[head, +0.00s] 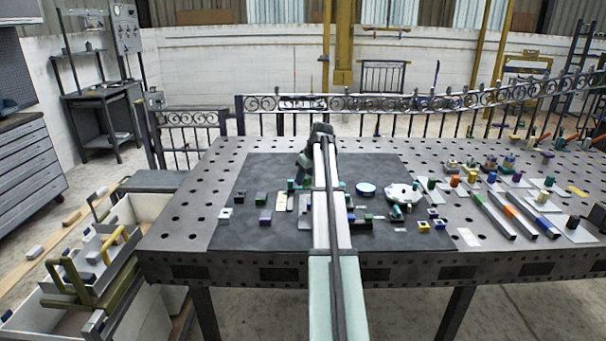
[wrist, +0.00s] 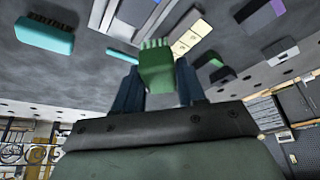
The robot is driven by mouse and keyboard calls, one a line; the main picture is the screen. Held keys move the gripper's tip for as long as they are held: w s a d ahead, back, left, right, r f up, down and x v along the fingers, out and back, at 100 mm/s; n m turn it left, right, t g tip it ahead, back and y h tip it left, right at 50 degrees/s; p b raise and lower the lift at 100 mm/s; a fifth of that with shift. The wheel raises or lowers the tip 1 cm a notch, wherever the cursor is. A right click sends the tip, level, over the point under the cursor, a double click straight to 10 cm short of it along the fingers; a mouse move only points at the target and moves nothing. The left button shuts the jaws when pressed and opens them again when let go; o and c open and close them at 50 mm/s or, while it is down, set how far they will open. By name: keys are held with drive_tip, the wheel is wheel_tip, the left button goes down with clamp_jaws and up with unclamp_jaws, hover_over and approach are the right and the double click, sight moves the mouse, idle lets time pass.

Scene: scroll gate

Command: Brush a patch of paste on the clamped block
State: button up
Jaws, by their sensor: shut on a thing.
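My gripper (wrist: 158,82) is shut on a green brush-like piece (wrist: 157,66) with a comb-like end, held between its two dark blue fingers. In the head view my arm reaches over the dark mat (head: 250,180) and hides part of it. A cream panelled piece (wrist: 188,38) lies beyond the held piece. I cannot tell which block is clamped, and no paste is clear.
Several small blocks stand on the mat, among them a purple one (head: 265,217). An ornate railing (head: 400,103) runs behind.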

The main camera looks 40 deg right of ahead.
sight(305, 185)
drive_tip(key=shift+f, duration=1.95)
wheel_tip(305, 185, down, 2)
drive_tip(key=shift+f, duration=0.1)
drive_tip(key=shift+s+d, duration=1.95)
drive_tip(key=shift+w+a, duration=1.95)
drive_tip(key=shift+w+d, duration=0.2)
drive_tip(key=shift+w, duration=0.05)
drive_tip(key=s+d, duration=0.3)
drive_tip(key=s, duration=0.1)
drive_tip(key=shift+s+d, duration=0.1)
drive_tip(key=shift+d, duration=0.3)
drive_tip(key=shift+w+a, duration=1.95)
drive_tip(key=shift+a, duration=0.05)
drive_tip(key=shift+r, duration=4.2)
